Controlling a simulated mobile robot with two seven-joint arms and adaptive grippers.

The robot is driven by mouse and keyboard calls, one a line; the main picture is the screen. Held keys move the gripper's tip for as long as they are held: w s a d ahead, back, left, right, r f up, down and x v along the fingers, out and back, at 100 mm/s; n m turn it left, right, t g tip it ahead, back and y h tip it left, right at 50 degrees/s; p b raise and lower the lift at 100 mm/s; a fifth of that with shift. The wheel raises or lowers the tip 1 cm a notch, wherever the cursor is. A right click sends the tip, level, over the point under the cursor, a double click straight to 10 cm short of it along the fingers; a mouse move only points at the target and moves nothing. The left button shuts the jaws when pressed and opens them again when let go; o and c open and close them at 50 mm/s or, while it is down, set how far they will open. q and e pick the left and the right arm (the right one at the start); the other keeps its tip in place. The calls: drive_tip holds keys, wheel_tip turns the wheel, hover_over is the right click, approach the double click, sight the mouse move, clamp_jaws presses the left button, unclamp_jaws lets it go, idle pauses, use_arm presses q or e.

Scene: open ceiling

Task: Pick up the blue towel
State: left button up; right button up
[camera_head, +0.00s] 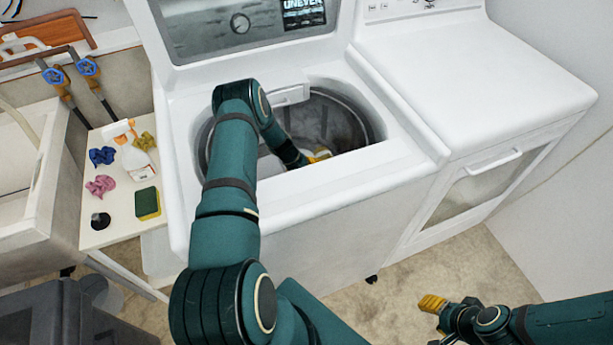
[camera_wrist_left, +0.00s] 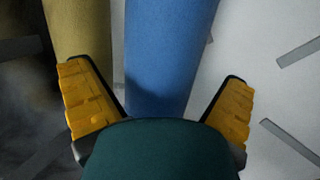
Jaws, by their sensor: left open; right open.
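The blue towel (camera_wrist_left: 168,50) shows in the left wrist view as a long rolled shape. It lies between the fingers of my left gripper (camera_wrist_left: 157,80), which is open with a gap on either side of the towel. In the head view my left arm reaches down into the open washer (camera_head: 350,115), and the gripper is mostly hidden in the drum. The blue towel cannot be made out there. My right gripper (camera_head: 435,312) is open and empty, low at the right above the floor.
A yellow towel (camera_wrist_left: 80,28) lies beside the blue one, close to the left finger. The washer's front rim (camera_head: 320,190) surrounds the drum opening. A dryer (camera_head: 480,70) stands at right. A side table (camera_head: 122,215) at left holds a spray bottle (camera_head: 137,160), sponge and cloths.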

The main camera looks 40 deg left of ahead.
use_arm(q)
drive_tip(key=shift+c, duration=0.3)
drive_tip(key=c, duration=1.2)
drive_tip(key=shift+r, duration=0.15)
